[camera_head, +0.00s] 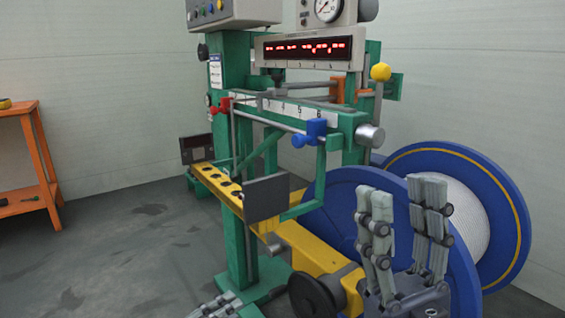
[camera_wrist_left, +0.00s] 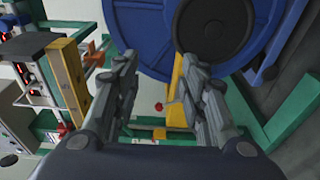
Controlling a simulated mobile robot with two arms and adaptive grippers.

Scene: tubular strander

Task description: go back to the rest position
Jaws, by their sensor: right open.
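My right gripper (camera_head: 403,195) stands at the lower right of the head view, fingers pointing up and spread apart, with nothing between them. It is in front of the large blue reel flange. My left gripper (camera_head: 215,305) shows only its grey fingertips at the bottom edge of the head view, near the green foot of the machine. In the left wrist view its two fingers (camera_wrist_left: 160,65) are apart, with no object held between them. The blue reel and a yellow beam appear beyond them.
The green strander frame (camera_head: 238,250) fills the middle, with a yellow beam (camera_head: 305,250) and dark handwheel (camera_head: 315,296) close to my right gripper. A blue reel (camera_head: 505,190) stands at right. An orange table (camera_head: 42,160) is at far left. The floor between is clear.

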